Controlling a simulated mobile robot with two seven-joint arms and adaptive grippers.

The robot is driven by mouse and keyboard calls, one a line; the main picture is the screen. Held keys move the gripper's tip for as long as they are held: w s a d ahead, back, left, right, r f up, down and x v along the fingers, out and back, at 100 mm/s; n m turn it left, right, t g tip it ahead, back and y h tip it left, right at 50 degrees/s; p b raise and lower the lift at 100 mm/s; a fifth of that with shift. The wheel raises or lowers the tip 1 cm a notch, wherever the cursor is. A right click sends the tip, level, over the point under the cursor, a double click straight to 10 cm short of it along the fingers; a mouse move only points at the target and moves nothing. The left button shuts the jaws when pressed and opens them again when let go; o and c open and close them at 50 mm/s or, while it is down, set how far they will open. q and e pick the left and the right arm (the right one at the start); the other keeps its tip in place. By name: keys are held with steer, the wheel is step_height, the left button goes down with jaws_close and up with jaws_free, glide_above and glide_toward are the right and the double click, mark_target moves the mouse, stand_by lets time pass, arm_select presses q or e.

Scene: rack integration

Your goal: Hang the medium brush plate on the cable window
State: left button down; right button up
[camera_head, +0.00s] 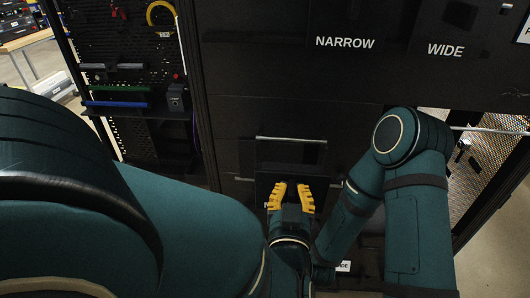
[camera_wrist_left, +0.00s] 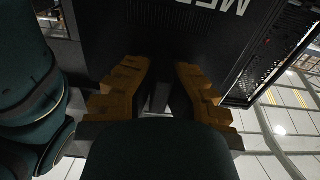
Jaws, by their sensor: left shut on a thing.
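My left gripper (camera_head: 290,190) has yellow fingers, shut on the dark medium brush plate (camera_head: 265,184). In the left wrist view the plate (camera_wrist_left: 165,30) fills the top middle, with part of its white "MED" lettering showing, and the yellow fingers (camera_wrist_left: 160,75) grip its near edge. In the head view the plate is just below the cable window (camera_head: 290,152), a dark opening with a pale bar along its top. Whether plate and window touch cannot be told. My right arm comes in at the right and bends down; its gripper is not visible.
Black panels labelled "NARROW" (camera_head: 345,43) and "WIDE" (camera_head: 446,50) are above. A pegboard with tools (camera_head: 125,60) stands at the left. A perforated rack side (camera_head: 480,165) is at the right, close to my right arm. A partly hidden white label (camera_head: 343,266) shows low down.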

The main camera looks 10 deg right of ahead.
mark_target(293, 140)
arm_select(q)
steer(key=shift+s+a, duration=0.15)
steer(key=shift+s, duration=0.1)
stand_by(0.3)
steer(key=x, duration=0.5)
steer(key=f+x, duration=0.1)
steer(key=x, duration=1)
steer(key=shift+f, duration=0.3)
stand_by(0.8)
steer(key=shift+r, duration=0.15)
steer(key=shift+r, duration=0.5)
steer(key=shift+f, duration=0.2)
stand_by(0.8)
